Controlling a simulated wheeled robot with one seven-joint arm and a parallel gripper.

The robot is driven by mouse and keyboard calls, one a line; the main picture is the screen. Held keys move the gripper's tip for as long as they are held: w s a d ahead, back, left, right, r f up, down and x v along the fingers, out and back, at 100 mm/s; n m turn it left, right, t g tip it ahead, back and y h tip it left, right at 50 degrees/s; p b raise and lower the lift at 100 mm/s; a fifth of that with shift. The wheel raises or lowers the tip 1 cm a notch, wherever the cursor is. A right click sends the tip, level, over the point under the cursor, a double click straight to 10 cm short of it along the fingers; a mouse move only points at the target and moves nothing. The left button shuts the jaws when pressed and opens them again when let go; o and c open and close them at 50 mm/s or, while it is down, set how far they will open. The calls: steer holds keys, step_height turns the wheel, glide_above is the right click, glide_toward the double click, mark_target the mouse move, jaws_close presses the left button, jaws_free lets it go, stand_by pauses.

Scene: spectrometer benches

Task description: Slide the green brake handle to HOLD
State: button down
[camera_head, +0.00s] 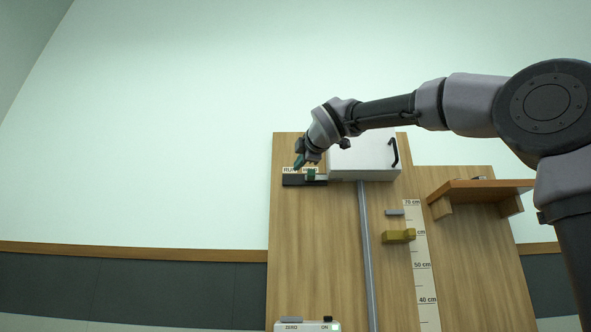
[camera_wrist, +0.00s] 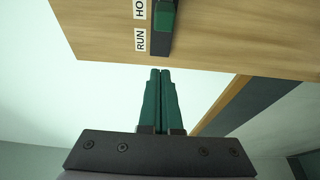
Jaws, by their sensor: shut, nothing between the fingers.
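The green brake handle (camera_head: 310,174) sits on a dark track (camera_head: 291,181) near the top left of the wooden board. In the wrist view the handle (camera_wrist: 164,18) is on the upper part of the track (camera_wrist: 160,43), cut by the top edge. It is beside the partly seen HO... label (camera_wrist: 139,8), beyond the RUN label (camera_wrist: 140,39). My gripper (camera_head: 298,165) is in front of the track's left part in the head view. Its green fingers (camera_wrist: 160,71) are shut and empty, below the RUN end and apart from the handle in the wrist view.
A white box (camera_head: 362,160) with a black handle is right of the track, behind my arm. The wall left of the board is clear.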

steer(key=shift+v, duration=2.15)
